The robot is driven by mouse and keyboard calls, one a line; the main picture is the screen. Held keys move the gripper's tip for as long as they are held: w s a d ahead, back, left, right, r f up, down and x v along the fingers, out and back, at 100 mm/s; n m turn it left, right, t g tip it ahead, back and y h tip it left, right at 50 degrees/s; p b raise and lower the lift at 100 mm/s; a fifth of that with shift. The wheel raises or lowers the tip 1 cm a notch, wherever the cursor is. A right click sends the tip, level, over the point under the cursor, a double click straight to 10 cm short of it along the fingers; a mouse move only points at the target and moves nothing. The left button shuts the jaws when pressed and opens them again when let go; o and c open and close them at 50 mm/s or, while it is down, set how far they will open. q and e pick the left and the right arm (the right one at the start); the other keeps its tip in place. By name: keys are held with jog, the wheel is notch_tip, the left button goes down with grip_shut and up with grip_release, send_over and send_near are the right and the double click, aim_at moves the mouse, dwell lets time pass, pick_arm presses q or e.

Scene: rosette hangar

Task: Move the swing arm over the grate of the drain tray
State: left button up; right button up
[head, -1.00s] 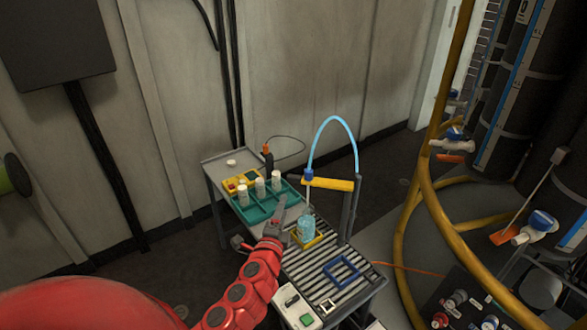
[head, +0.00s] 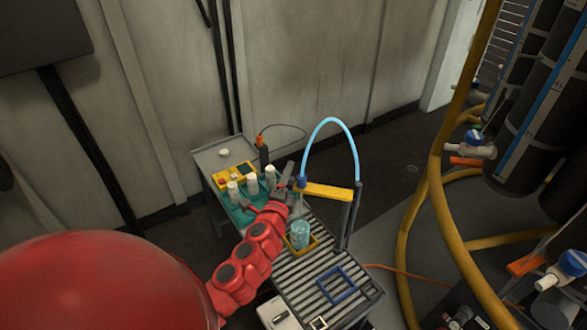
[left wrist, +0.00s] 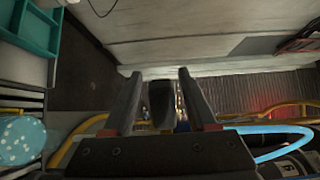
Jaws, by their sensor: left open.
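The swing arm (head: 328,192) is a yellow bar on a dark upright post (head: 345,225), with a blue fitting at its left end and a light blue hose arching over it. The drain tray's slatted grate (head: 310,270) lies below. A light blue bottle (head: 299,235) stands in a yellow square frame on the grate, and a blue speckled shape that looks like it shows in the left wrist view (left wrist: 20,140). My left gripper (head: 287,182) is open just left of the bar's blue end; I cannot tell if they touch. Its fingers (left wrist: 161,80) show apart. My right gripper is out of view.
A teal tray (head: 238,216) with several white-capped bottles sits left of my gripper. A blue square frame (head: 338,284) lies on the grate. A yellow hose (head: 440,200) and dark cylinders stand to the right.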

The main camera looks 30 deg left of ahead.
pick_arm(q)
jog(key=shift+s+r, duration=0.15)
jog(key=shift+s, duration=0.05)
jog(key=shift+d, duration=0.1)
jog(key=shift+c, duration=0.7)
grip_shut()
dwell(0.4)
